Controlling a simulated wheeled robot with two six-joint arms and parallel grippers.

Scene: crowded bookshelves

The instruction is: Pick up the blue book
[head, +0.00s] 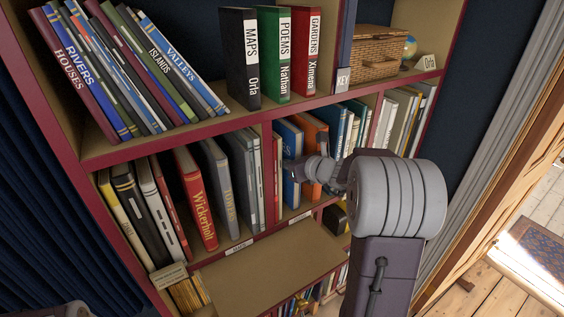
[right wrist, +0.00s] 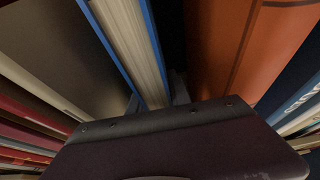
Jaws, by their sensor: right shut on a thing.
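My left gripper is not in view.
An orange book (head: 315,130) stands just right of the blue one and shows large in the wrist view (right wrist: 238,45). Red shelf dividers and several other books crowd both sides. A wicker basket (head: 366,55) sits on the shelf above. A bare board (head: 270,262) lies below.

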